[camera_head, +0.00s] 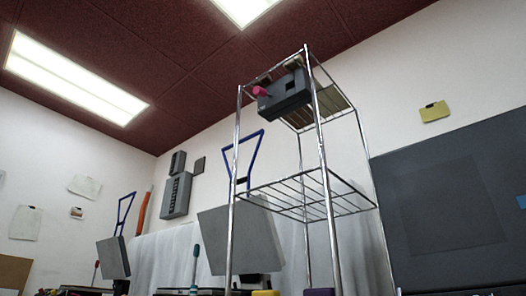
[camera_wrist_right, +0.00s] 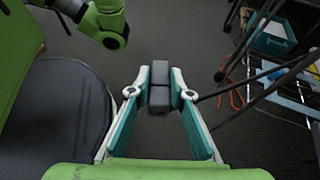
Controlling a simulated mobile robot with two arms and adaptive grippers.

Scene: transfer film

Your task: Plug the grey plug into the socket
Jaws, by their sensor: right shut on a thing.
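My right gripper (camera_wrist_right: 160,90) is in the right wrist view, its fingers closed on the sides of the small dark grey plug (camera_wrist_right: 159,76). The plug is a blocky piece between the fingertips, held above the dark floor. Neither the plug nor a gripper shows in the head view. No socket is clear in either view. A dark grey box (camera_head: 284,97) high on a wire rack in the head view has a small dark square on its face, and I cannot tell whether this is the socket. My left gripper is not in view.
The chrome wire rack (camera_head: 322,133) stands tall in the head view, with a pink thing (camera_head: 262,91) at the box. A dark panel (camera_head: 440,210) is at right. In the right wrist view, a teal-and-white box (camera_wrist_right: 274,37) and thin dark bars lie at upper right.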

